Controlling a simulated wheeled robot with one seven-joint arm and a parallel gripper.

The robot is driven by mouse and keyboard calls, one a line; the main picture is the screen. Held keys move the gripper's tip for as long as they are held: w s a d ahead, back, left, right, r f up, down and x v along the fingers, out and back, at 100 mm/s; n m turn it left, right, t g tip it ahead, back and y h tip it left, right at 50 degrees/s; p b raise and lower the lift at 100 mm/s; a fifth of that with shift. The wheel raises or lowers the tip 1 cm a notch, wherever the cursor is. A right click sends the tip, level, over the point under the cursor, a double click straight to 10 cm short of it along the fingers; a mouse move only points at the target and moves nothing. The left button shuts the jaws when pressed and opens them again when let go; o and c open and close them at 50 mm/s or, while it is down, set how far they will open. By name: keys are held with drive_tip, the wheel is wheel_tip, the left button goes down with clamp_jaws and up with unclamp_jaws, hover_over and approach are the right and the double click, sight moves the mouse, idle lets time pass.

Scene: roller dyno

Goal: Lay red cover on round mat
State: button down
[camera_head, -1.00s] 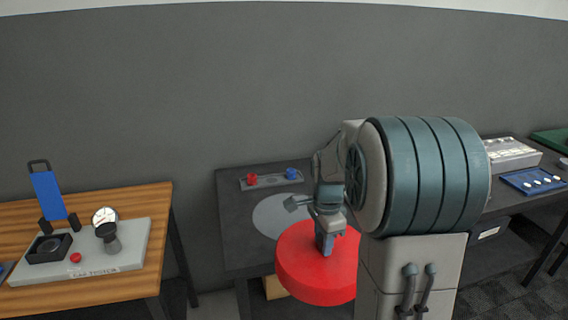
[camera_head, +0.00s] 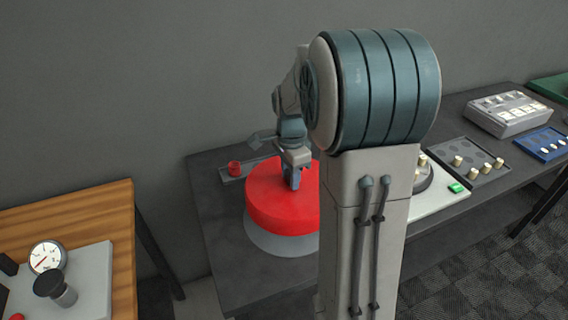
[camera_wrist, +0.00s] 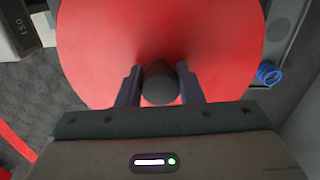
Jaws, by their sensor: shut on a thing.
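The red cover (camera_head: 268,212) is a thick round disc, roughly level, over the round grey mat (camera_head: 278,243) on the dark table. The mat's front and left rim shows below the cover; I cannot tell whether they touch. My gripper (camera_head: 293,182) is above the cover, shut on its dark knob. In the wrist view the red cover (camera_wrist: 160,30) fills the middle, and the dark round knob (camera_wrist: 161,86) sits between the two fingers of my gripper (camera_wrist: 159,72). My arm hides the right side of the cover and mat in the head view.
A grey strip with a red knob (camera_head: 235,168) lies behind the cover. A blue coiled thing (camera_wrist: 268,73) shows beside the cover in the wrist view. Right of my arm are trays with knobs (camera_head: 470,163) and a grey box (camera_head: 510,112). A wooden table (camera_head: 80,225) stands left across a gap.

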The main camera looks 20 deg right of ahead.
sight(290, 191)
drive_tip(key=shift+s+f+b, duration=0.1)
drive_tip(key=shift+f+b, duration=2.1)
drive_tip(key=shift+f, duration=0.8)
drive_tip(key=shift+a+f+b, duration=0.15)
drive_tip(key=shift+f+b, duration=0.3)
drive_tip(key=shift+f, duration=0.15)
drive_tip(key=c, duration=0.5)
unclamp_jaws()
drive_tip(key=shift+r, duration=0.15)
drive_tip(key=shift+r+p, duration=2.7)
drive_tip(key=shift+r, duration=0.7)
